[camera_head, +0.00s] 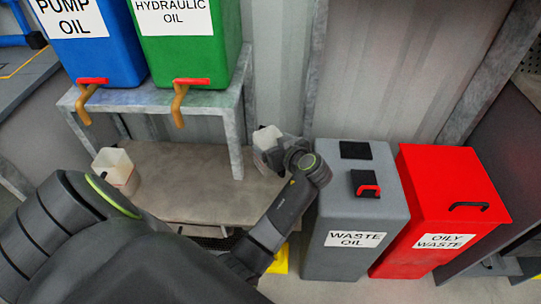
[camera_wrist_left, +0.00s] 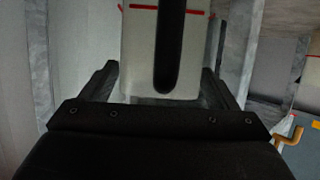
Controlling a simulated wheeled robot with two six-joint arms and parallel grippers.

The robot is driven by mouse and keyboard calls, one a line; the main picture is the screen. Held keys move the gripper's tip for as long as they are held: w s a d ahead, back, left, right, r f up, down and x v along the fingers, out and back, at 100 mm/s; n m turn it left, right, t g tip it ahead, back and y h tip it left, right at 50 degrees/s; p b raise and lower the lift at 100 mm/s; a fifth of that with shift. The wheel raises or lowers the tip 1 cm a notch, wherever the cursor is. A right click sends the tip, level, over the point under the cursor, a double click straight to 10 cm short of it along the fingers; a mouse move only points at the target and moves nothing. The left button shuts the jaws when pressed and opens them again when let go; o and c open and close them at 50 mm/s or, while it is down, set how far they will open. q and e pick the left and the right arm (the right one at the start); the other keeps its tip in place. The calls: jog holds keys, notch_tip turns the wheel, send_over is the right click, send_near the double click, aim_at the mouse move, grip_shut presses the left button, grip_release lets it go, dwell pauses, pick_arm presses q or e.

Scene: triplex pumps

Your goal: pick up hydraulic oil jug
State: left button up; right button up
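A pale jug (camera_head: 267,138) stands at the right end of the low bench in the head view, partly hidden by my left gripper (camera_head: 272,154). In the left wrist view the pale jug (camera_wrist_left: 140,60) has red marks near its top and a black handle (camera_wrist_left: 170,45) facing me. My left gripper's fingers (camera_wrist_left: 160,85) are spread wide, one on each side of the jug's body. I cannot tell whether they touch it. A second pale container (camera_head: 115,168) stands at the bench's left end. No jug label is readable. My right gripper is not in view.
A blue pump oil tank (camera_head: 95,58) and a green hydraulic oil tank (camera_head: 185,55) with taps stand on a metal stand (camera_head: 240,120) above the bench (camera_head: 185,170). A grey waste oil bin (camera_head: 345,265) and red oily waste bin (camera_head: 440,190) stand close right of my arm.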

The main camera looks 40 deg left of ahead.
pick_arm(q)
jog(key=c, duration=1.1)
